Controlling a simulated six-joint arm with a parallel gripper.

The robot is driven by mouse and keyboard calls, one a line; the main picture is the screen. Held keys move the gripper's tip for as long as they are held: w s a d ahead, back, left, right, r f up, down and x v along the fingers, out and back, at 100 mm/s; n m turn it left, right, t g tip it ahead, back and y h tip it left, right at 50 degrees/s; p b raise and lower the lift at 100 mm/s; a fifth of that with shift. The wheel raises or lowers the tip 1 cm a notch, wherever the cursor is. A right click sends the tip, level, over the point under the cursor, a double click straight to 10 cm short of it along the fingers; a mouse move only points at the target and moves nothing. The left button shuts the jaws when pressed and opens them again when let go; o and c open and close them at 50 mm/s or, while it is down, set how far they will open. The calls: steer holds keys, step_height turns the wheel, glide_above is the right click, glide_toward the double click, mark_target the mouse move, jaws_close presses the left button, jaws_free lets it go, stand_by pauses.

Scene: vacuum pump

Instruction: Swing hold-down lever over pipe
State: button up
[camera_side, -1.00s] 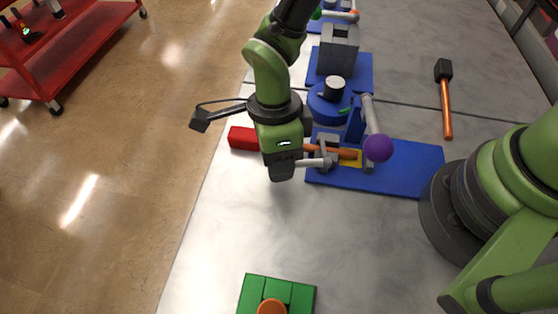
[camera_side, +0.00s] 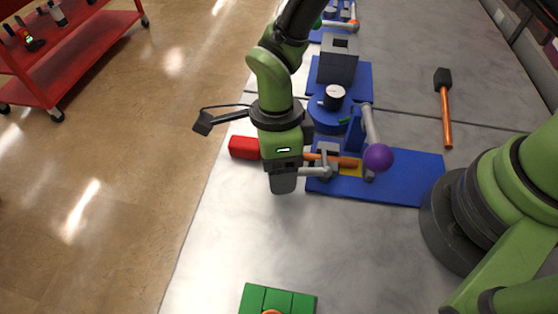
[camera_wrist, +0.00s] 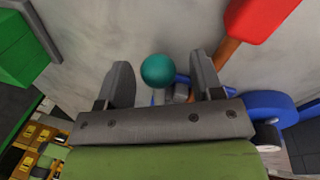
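A hold-down lever with a grey arm (camera_side: 315,172) sticks out left from the blue fixture (camera_side: 410,175). In the wrist view its teal ball knob (camera_wrist: 158,70) lies between my gripper's spread fingers; the side view hides the knob behind my gripper (camera_side: 283,182). In the wrist view my gripper (camera_wrist: 163,78) is open, with a gap visible on both sides of the knob. The orange pipe (camera_side: 343,161) lies across the fixture, its red end block (camera_side: 244,147) to the left; the block also shows in the wrist view (camera_wrist: 262,18). A second lever has a purple ball (camera_side: 378,157).
A blue pump body with a gauge (camera_side: 334,97) stands behind the pipe. A hammer (camera_side: 444,105) lies at the right. A green block (camera_side: 278,298) sits at the front. The table between it and the fixture is clear.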

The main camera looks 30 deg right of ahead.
steer(key=shift+r, duration=0.1)
step_height(320, 180, up, 10)
steer(key=w, duration=0.1)
steer(key=shift+w+d+f, duration=0.2)
steer(key=shift+w+d, duration=0.2)
steer(key=s+d+r+n+t+y, duration=0.1)
steer(key=s+d+r+n+t, duration=0.2)
steer(key=d+r+n, duration=0.5)
steer(key=s+d+r+n+t+y, duration=0.1)
steer(key=s+d+r+n+t, duration=0.25)
steer(key=r, duration=0.55)
steer(key=s+d+r+n+t, duration=0.1)
steer(key=s+d+n+t, duration=0.1)
steer(key=s+d+n, duration=0.3)
steer(key=shift+s+d+r+n+t+h, duration=0.15)
steer(key=shift+s+d+n+t+h, duration=0.35)
steer(key=shift+n, duration=0.75)
